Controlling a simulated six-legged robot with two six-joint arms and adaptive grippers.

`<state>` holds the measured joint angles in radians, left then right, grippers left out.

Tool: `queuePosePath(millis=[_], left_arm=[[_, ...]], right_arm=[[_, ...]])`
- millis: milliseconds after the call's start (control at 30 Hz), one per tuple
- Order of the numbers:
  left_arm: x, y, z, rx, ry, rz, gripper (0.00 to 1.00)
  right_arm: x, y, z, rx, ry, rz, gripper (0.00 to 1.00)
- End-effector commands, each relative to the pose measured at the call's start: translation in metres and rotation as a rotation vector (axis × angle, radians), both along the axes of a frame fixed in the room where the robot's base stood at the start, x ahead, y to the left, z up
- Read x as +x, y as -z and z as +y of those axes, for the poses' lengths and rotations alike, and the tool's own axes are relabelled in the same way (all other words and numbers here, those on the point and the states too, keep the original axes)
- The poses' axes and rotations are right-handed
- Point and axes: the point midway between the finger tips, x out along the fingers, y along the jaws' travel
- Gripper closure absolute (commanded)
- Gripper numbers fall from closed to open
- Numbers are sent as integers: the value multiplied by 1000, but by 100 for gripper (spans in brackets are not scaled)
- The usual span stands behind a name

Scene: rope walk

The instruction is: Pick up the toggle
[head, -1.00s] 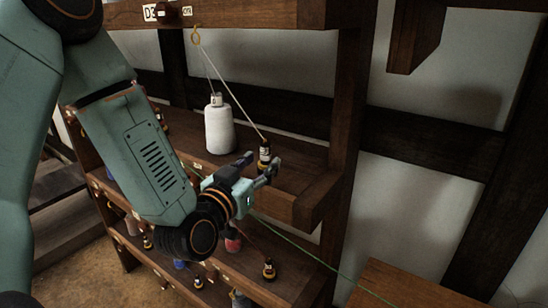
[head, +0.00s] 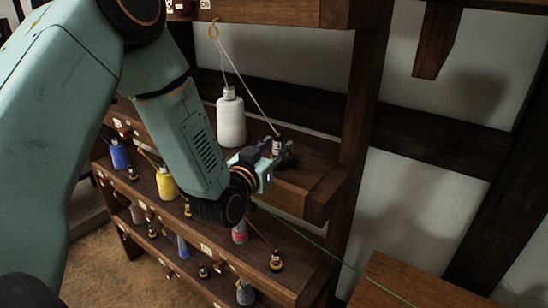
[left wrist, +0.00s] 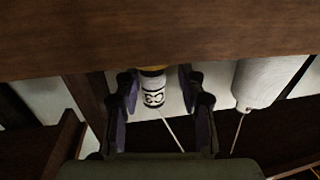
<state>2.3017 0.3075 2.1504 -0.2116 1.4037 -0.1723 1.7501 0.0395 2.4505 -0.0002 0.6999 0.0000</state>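The toggle (head: 277,146) is a small dark piece with a white marked label, at the end of a white cord, at the shelf by the white spool. In the left wrist view the toggle (left wrist: 153,98) shows its label and a yellowish band, with the cord running off it. My left gripper (head: 276,151) is open around the toggle. In the left wrist view, its fingers (left wrist: 158,96) stand on either side with a gap at each side. The toggle's lower end is hidden in the head view. My right gripper is not in view.
The white spool (head: 231,120) stands on the same shelf, left of the toggle. The cord passes through a ring (head: 213,31) above. Lower shelves hold colored spools, such as a yellow one (head: 166,184), and more toggles (head: 276,262). A green cord (head: 330,254) runs right.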

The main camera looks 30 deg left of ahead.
Motion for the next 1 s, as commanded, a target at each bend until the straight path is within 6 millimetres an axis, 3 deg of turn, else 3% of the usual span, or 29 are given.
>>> queuePosePath(millis=[433,1000], left_arm=[[0,0,-1,1,2,1,100],[0,-3,0,0,0,-1,100]], right_arm=[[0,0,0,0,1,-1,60],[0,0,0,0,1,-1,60]])
